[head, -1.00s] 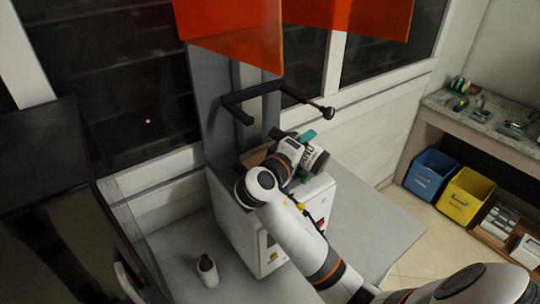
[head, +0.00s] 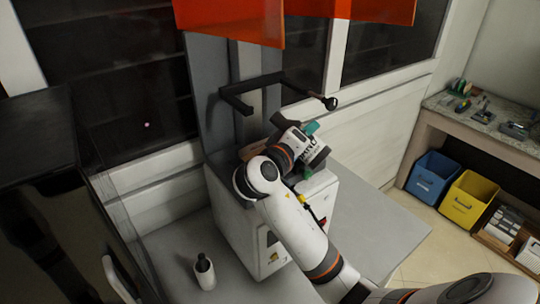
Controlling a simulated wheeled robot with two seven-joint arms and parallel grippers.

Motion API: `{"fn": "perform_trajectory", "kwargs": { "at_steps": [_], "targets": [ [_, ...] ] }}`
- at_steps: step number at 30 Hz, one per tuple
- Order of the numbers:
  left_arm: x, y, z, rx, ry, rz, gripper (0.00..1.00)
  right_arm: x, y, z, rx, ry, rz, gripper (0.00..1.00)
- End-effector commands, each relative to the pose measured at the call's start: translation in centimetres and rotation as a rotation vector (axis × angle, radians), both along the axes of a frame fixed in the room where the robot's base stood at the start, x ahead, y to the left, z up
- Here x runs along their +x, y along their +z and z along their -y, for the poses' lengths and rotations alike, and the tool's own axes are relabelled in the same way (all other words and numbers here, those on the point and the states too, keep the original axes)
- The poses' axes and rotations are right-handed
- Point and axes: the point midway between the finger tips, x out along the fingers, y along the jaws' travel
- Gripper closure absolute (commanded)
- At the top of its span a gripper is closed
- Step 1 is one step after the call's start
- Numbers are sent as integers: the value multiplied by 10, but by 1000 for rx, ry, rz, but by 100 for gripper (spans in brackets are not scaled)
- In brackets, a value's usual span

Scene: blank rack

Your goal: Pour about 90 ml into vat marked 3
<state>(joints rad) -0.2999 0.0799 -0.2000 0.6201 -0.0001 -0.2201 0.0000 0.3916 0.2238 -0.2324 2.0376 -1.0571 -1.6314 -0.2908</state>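My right arm comes in from the lower right and ends over the top of a white box-shaped machine (head: 238,227). My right gripper (head: 310,150) is mostly hidden by its own wrist. Teal parts show above and below the wrist, and I cannot tell whether they are fingers or a held thing. A small white bottle-like container (head: 204,274) with a dark top stands upright on the grey table, left of the machine and apart from the gripper. No vat with a readable 3 shows. My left gripper is not in view.
A dark bracket (head: 262,88) with a round knob juts out above the machine, below orange panels (head: 235,25). The grey table (head: 375,225) is clear right of the machine. A blue bin (head: 432,175) and yellow bin (head: 468,198) sit under the right-hand bench.

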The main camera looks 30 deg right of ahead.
Motion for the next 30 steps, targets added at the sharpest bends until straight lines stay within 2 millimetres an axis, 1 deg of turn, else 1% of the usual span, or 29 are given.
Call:
{"fn": "perform_trajectory", "kwargs": {
  "at_steps": [10,14,17,23,27,30],
  "targets": [
    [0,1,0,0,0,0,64,0,1,0,-1,0,-1,78],
    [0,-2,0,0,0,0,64,0,1,0,1,0,8,78],
    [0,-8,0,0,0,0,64,1,0,0,12,-1,34,78],
    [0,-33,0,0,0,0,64,5,1,-2,58,0,146,78],
    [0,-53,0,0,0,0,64,12,5,-5,134,2,309,78],
    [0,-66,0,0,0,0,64,13,8,-6,180,1,419,78]
  ]
}}
